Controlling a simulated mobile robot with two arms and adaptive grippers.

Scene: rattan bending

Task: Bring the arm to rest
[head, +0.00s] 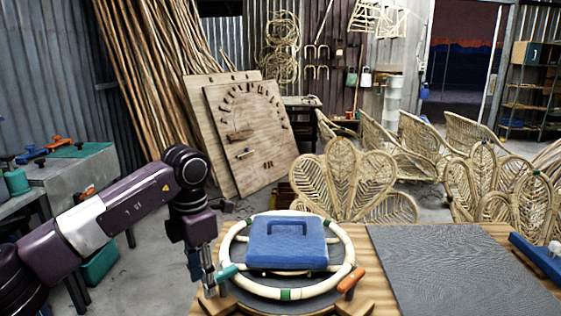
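My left arm comes in from the left and bends down at the elbow. My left gripper (205,279) points down beside the left edge of a round rattan ring (341,246), close to a teal handle (227,272). The fingers are small and dark here, so I cannot tell whether they are open, shut or touching the handle. The pale ring with green bands lies around a dark round plate (290,291) on the wooden table (380,305). A blue pad with a strap handle (286,243) rests over the ring's middle. My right gripper is out of view.
An orange handle (351,279) sticks up at the ring's right. A grey ribbed mat (455,265) covers the table's right part, with a blue tool (537,256) at its edge. Rattan chairs (345,184) stand behind. A grey bench (75,170) is at the left.

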